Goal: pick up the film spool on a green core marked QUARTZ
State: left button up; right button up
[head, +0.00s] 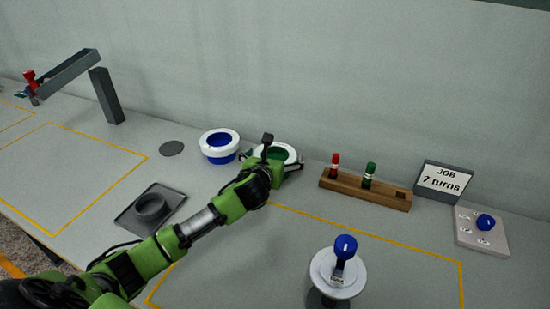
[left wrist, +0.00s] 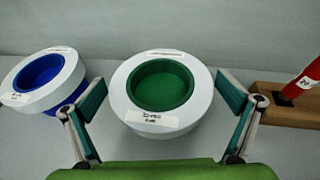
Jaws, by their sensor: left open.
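The film spool on a green core (head: 290,150) is a white ring around a green cup, at the back middle of the bench in the head view. It fills the middle of the left wrist view (left wrist: 119,97). A label on its front is too blurred to read. My left gripper (head: 272,164) is at the spool, partly hiding it. In the left wrist view my left gripper (left wrist: 160,98) is open, with one finger on each side of the spool and gaps visible. My right gripper is not in view.
A blue-core spool (head: 219,139) stands just left. A wooden rack (head: 365,191) with a red and a green marker is to the right, beside a "JOB 7 turns" sign (head: 443,182). A white disc with a blue knob (head: 338,272) stands in front. A dark tray (head: 134,219) lies left.

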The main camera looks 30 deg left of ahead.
pick_arm(q)
jog(key=shift+w+f, duration=0.15)
jog(key=shift+w, duration=0.2)
jog(key=shift+a, duration=0.1)
jog(key=c, duration=1.1)
jog(key=shift+o, duration=0.2)
